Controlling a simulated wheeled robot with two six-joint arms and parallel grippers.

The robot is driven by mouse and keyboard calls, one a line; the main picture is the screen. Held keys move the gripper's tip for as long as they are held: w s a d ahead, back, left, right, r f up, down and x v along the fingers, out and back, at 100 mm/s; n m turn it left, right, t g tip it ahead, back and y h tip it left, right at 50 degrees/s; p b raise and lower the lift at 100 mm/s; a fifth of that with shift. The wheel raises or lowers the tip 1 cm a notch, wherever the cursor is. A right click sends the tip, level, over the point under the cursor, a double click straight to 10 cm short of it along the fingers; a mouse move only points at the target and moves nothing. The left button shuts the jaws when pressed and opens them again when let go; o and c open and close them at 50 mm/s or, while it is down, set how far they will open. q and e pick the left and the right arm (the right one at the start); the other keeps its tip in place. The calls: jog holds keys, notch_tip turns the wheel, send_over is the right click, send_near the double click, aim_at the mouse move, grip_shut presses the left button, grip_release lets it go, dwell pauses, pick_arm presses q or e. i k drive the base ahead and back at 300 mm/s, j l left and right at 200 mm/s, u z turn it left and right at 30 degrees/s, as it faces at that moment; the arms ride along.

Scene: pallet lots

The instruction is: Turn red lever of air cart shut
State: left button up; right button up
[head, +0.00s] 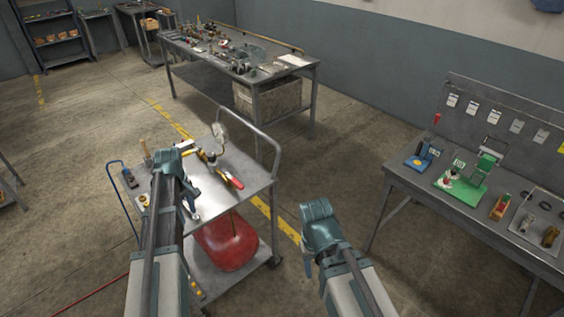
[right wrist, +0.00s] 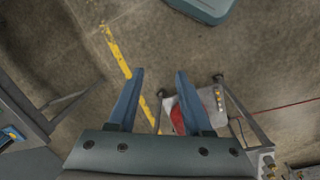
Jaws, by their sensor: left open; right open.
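The air cart (head: 243,168) is a metal trolley left of centre in the head view. A small red lever-like handle (head: 236,183) with a yellow part beside it lies at the right of its top. Whether it is turned open or shut is too small to tell. A red tank (head: 228,243) sits on the lower shelf and shows partly in the right wrist view (right wrist: 178,117). My left gripper (head: 190,176) is open over the left part of the cart top, left of the red handle. My right gripper (head: 312,238) is open and empty, right of the cart, apart from it.
A round gauge (head: 219,133) stands at the cart's back, near its raised push rail (head: 262,133). A workbench (head: 445,201) with coloured fixtures is at right. A cluttered table (head: 310,72) stands behind. Floor between cart and right bench is clear.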

aim_at(235, 182)
jog(key=i+j+z, duration=0.5)
jog(key=j+z, duration=0.25)
jog(key=j, duration=0.15)
jog(key=i+j, duration=0.05)
